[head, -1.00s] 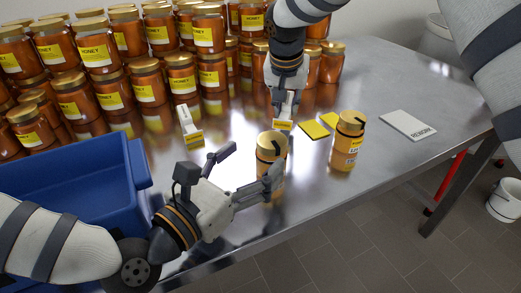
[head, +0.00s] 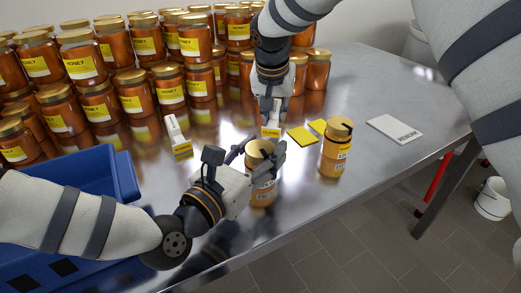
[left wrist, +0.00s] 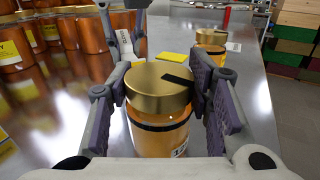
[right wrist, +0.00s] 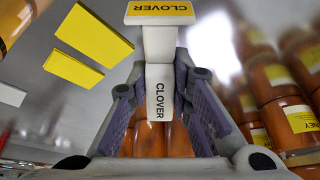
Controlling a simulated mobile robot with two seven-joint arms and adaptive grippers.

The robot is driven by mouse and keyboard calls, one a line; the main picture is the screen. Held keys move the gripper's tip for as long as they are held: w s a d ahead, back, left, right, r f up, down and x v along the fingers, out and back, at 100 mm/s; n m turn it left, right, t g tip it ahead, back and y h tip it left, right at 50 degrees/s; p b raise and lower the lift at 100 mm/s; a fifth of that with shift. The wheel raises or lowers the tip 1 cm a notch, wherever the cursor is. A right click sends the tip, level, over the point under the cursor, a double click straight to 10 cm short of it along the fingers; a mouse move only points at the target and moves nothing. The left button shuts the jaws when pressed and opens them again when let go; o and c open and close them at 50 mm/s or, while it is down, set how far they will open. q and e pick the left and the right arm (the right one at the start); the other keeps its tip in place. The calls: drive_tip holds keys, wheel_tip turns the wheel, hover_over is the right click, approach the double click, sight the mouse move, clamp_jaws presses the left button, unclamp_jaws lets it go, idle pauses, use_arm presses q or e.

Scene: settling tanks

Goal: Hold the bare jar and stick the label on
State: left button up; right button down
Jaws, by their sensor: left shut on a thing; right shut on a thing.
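The jar (head: 262,190) stands on the metal table, with a gold lid, a dark mark across the lid and a dark band under it. In the left wrist view the jar (left wrist: 160,138) sits between the pads of my left gripper (head: 262,155), which is shut on it. A small white tag with print shows low on its side. My right gripper (head: 270,108) is shut on a white label applicator (right wrist: 159,92) printed CLOVER. A yellow CLOVER label (right wrist: 160,9) is on the applicator's far end. The right gripper is behind the jar, apart from it.
A second gold-lidded jar (head: 335,152) with a yellow label stands to the right. Two yellow pads (head: 301,135) lie behind it, near a white REWORK plate (head: 394,129). Another white applicator (head: 177,137) stands left. Honey jars (head: 135,92) fill the back left; a blue crate (head: 125,172) is front left.

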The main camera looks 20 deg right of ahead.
use_arm(q)
drive_tip(key=o, duration=1.4)
drive_tip(key=shift+o, duration=0.2)
drive_tip(key=v, duration=1.1)
drive_tip(key=shift+s+a, duration=0.15)
drive_tip(key=shift+a, duration=0.2)
drive_tip(key=shift+s+a, duration=0.1)
drive_tip(key=shift+s, duration=0.05)
drive_tip(key=shift+o, duration=0.3)
